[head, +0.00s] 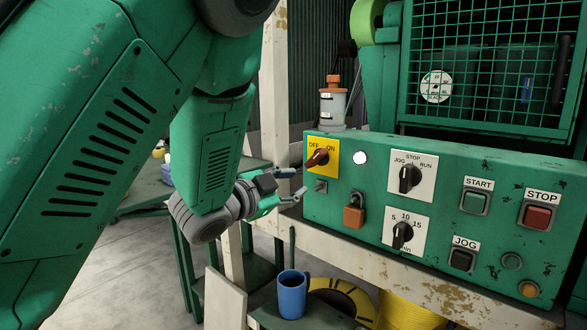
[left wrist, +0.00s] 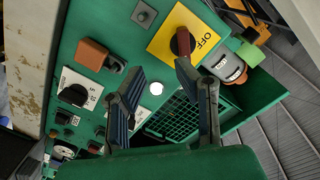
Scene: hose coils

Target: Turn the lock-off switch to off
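The lock-off switch (head: 317,158) has a dark red handle on a yellow plate (head: 331,150) marked OFF at left and ON at right, at the left end of the green panel. The handle slants from lower left to upper right, its upper end towards ON. In the left wrist view the switch handle (left wrist: 182,42) shows just beyond one fingertip. My left gripper (head: 300,183) is open and empty, left of and slightly below the switch. In the left wrist view its fingers (left wrist: 160,70) are spread, with no clear contact on the handle. My right gripper is out of view.
An orange padlock (head: 354,216) hangs below the switch, beside a small grey fitting (head: 321,186). Black selector knobs (head: 408,178) and push buttons (head: 537,216) lie further right on the panel. A blue mug (head: 292,294) stands low in front.

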